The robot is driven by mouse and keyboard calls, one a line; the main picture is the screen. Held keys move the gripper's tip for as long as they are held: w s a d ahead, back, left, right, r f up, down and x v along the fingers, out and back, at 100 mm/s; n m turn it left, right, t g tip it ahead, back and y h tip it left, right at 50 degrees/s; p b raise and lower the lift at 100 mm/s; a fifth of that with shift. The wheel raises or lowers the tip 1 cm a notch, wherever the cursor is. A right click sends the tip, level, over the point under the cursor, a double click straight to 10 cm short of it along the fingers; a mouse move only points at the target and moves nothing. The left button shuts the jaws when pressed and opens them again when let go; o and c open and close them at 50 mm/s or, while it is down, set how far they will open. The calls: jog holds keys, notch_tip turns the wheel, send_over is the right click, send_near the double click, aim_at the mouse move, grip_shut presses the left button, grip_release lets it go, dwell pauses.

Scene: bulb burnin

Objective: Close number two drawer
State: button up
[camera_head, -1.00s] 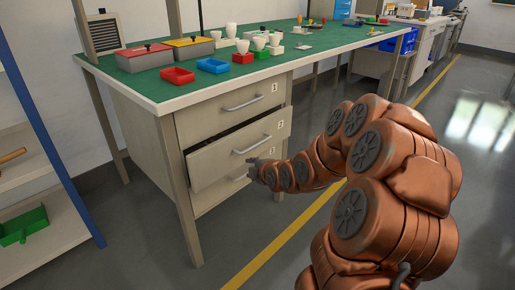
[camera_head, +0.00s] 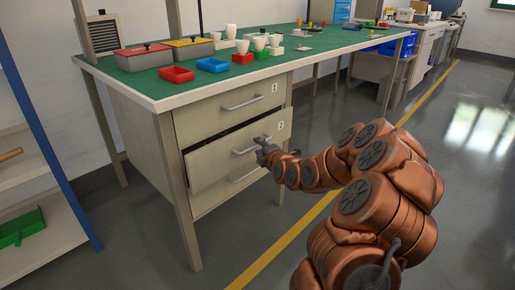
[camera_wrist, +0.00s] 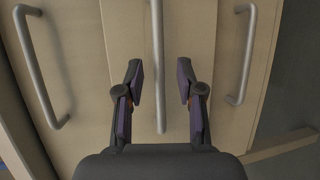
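The number two drawer (camera_head: 222,158) is the middle of three drawers under the green-topped bench. It is pulled partly out, with a dark gap above its front. Its bar handle (camera_head: 250,146) is partly behind my gripper (camera_head: 263,146) in the head view. In the wrist view my gripper (camera_wrist: 158,72) is open and empty. The middle handle (camera_wrist: 157,45) appears between its fingers, but whether the fingers reach around it I cannot tell.
The top drawer (camera_head: 215,110) and bottom drawer (camera_head: 220,190) look shut; their handles flank the middle one in the wrist view. Trays and white cups stand on the bench top (camera_head: 150,85). A blue-posted shelf (camera_head: 60,190) is at left. Open floor lies right.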

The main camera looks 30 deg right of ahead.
jog(key=shift+b+x, duration=0.3)
jog(key=shift+x, duration=0.85)
grip_shut()
